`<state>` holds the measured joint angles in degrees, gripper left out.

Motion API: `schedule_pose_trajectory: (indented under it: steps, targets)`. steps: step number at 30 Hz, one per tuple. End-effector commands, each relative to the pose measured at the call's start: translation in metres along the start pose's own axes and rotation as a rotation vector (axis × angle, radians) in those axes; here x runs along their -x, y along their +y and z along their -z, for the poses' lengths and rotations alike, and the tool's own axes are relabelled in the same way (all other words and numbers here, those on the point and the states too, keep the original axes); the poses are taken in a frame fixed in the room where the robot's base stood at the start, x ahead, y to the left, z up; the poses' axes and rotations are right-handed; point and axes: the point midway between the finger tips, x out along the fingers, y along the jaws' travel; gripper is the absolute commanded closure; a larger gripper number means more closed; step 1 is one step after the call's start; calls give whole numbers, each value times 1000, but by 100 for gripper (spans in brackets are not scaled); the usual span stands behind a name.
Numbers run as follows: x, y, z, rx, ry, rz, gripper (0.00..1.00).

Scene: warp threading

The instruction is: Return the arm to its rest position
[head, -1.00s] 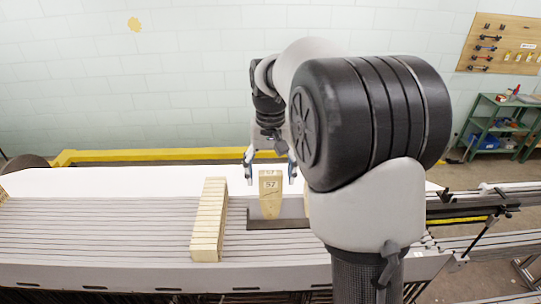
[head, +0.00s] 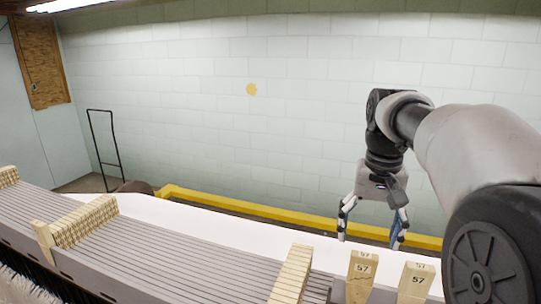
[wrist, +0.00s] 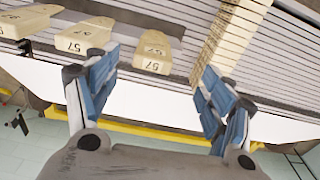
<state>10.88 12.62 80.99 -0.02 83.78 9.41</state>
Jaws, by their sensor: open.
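My arm reaches in from the right in the head view, bent, with my gripper (head: 370,242) hanging down at its end. The gripper is open and empty, its blue-padded fingers spread apart, as the wrist view also shows (wrist: 160,70). Below it in the head view stand two pale wooden blocks marked 57, one on the left (head: 362,268) and one on the right (head: 416,278). The wrist view shows a nearer 57 block (wrist: 153,52) beyond the fingertips, with another (wrist: 84,38) to its left. No block is between the fingers.
A grooved grey rack (head: 200,255) runs along the front, with a row of wooden blocks (head: 290,274) left of the gripper and another row (head: 85,220) farther left. A yellow rail (head: 245,206) runs along the wall behind. Space above the rack is clear.

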Motion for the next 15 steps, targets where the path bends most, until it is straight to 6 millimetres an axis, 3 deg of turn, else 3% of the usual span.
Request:
schedule_pose_trajectory:
  steps: [1,11,15]
  targets:
    - [-18,-3,-17,21,20,4,25]
    - [-105,-9,-126,160,164,32,25]
    - [-155,-7,-172,218,225,44,25]
